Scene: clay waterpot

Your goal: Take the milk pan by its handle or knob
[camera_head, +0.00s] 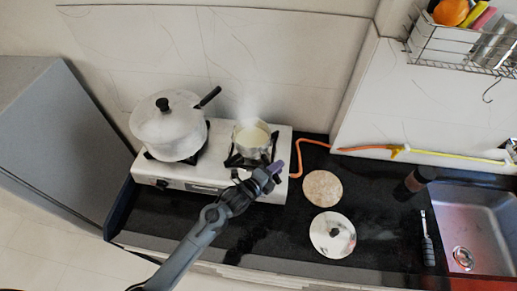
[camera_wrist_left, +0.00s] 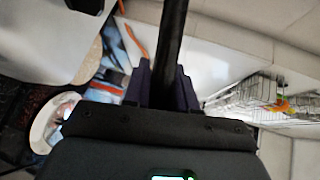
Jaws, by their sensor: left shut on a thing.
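The milk pan (camera_head: 252,137) is a small metal pan with pale milk in it, on the right burner of the white stove. Steam rises over it. My left gripper (camera_head: 266,177) is at the front right of the pan, shut on its dark handle. In the left wrist view the black handle (camera_wrist_left: 172,40) runs upward between the two fingers of the left gripper (camera_wrist_left: 165,85). The pan's body cannot be made out in that view. The gripper hides most of the handle in the head view. My right gripper is not in view.
A large lidded pot (camera_head: 166,130) with a black handle stands on the left burner. An orange hose (camera_head: 299,155) runs right of the stove (camera_head: 150,172). A round board (camera_head: 322,188) and a metal lid (camera_head: 333,244) lie on the black counter. A sink (camera_head: 485,215) is at the right.

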